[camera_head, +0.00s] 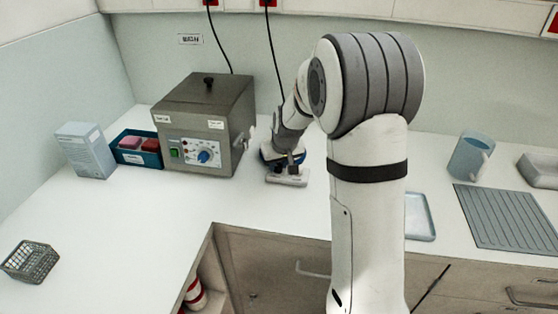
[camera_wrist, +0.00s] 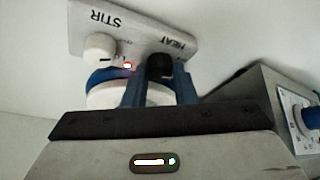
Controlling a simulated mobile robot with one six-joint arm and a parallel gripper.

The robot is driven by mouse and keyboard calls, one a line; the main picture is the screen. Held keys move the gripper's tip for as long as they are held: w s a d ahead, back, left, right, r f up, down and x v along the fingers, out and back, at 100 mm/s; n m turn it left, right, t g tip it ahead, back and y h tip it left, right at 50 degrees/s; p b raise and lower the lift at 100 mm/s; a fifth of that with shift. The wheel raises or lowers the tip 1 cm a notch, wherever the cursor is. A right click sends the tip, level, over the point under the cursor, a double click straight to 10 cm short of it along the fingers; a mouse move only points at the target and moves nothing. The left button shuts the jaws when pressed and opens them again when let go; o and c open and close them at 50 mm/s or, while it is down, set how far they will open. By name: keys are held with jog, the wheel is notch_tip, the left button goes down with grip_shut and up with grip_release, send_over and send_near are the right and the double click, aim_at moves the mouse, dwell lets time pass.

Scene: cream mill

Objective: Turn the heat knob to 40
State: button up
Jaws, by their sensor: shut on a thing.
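The stirrer (camera_head: 287,182) stands on the white bench right of the grey metal box; its front panel (camera_wrist: 135,25), marked STIR and HEAT, appears upside down in the wrist view. The black heat knob (camera_wrist: 160,66) is beside the HEAT label. A white knob (camera_wrist: 100,47) is on the STIR side, with a small red light between them. My gripper (camera_wrist: 159,75) has its two blue fingers on either side of the heat knob, shut on it. In the head view my gripper (camera_head: 290,160) is over the stirrer. The knob's scale and pointer setting are not readable.
The grey metal box (camera_head: 210,105) with a blue dial stands close left of the stirrer. A teal tray (camera_head: 150,158) and a pale carton (camera_head: 85,150) are further left. A wire basket (camera_head: 30,262) is front left. A blue mug (camera_head: 470,157) stands right. The bench's front left is mostly clear.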

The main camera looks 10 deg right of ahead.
jog(key=shift+m+h, duration=0.3)
jog(key=shift+m, duration=0.5)
jog(key=shift+a+f+m+h+b, duration=0.15)
jog(key=shift+m+h+b, duration=0.25)
jog(key=shift+m+b, duration=1.1)
jog(key=shift+b, duration=0.1)
jog(key=shift+r+m+h, duration=0.2)
jog(key=shift+m+h, duration=0.1)
jog(key=o, duration=1)
jog(key=v, duration=0.7)
jog(key=shift+s+r+b, duration=0.1)
jog(key=shift+r+b, duration=0.25)
jog(key=shift+r, duration=0.05)
